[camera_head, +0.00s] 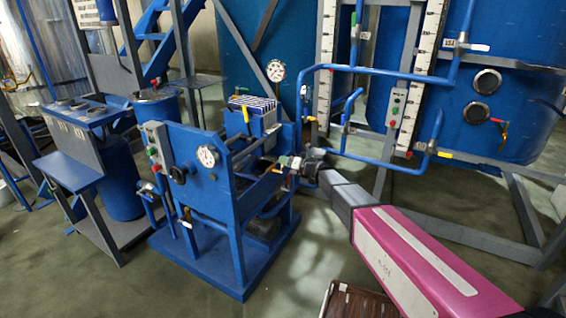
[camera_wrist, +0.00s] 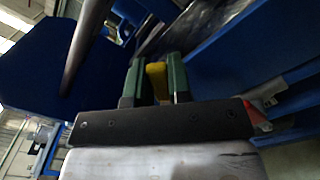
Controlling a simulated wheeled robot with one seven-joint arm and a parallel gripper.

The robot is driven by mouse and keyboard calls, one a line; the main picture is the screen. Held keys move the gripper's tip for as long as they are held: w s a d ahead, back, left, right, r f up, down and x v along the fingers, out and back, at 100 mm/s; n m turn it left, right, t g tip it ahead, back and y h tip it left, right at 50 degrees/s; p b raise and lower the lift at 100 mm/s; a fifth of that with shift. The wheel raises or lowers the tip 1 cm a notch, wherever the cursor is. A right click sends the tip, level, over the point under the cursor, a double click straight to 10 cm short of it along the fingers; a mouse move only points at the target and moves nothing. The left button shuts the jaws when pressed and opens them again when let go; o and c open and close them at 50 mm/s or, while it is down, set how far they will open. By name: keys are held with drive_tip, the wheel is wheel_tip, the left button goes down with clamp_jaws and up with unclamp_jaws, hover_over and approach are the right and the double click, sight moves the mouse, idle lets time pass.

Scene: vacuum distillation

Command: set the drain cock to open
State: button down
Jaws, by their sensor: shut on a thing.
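A yellow handle (camera_wrist: 156,80), which looks like the drain cock's lever, stands between the two green fingers of my gripper (camera_wrist: 157,70) in the wrist view. The fingers are shut on it, one on each side. In the head view my gripper (camera_head: 288,162) reaches the right side of the blue filter-press-like machine (camera_head: 212,200), near its upper frame rail. A small yellow part (camera_head: 277,169) shows at the fingertips there. The valve body and the pipe behind the handle are hidden, so I cannot tell the cock's exact angle.
A pressure gauge (camera_head: 208,156) and a button box (camera_head: 157,146) are on the machine's front. Blue pipes (camera_head: 385,72) and large blue tanks (camera_head: 488,110) stand behind my arm. A blue side table (camera_head: 70,168) is at left. Some floor (camera_head: 310,262) is clear in front.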

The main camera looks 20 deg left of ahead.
drive_tip(key=shift+w+d+f+m, duration=0.1)
drive_tip(key=shift+w+f+m, duration=0.4)
drive_tip(key=shift+m, duration=1.05)
drive_tip(key=shift+w+f+m, duration=0.15)
drive_tip(key=shift+f+m, duration=0.7)
drive_tip(key=shift+m, duration=0.75)
drive_tip(key=shift+w+d+f+m, duration=0.1)
drive_tip(key=shift+w+f+m, duration=0.4)
drive_tip(key=shift+m, duration=1.05)
drive_tip(key=shift+s+f, duration=0.15)
drive_tip(key=shift+f, duration=0.05)
drive_tip(key=c, duration=1)
unclamp_jaws()
drive_tip(key=shift+c, duration=0.2)
drive_tip(key=s+d, duration=0.1)
drive_tip(key=d, duration=0.9)
drive_tip(key=shift+s+d, duration=0.3)
drive_tip(key=shift+s, duration=0.05)
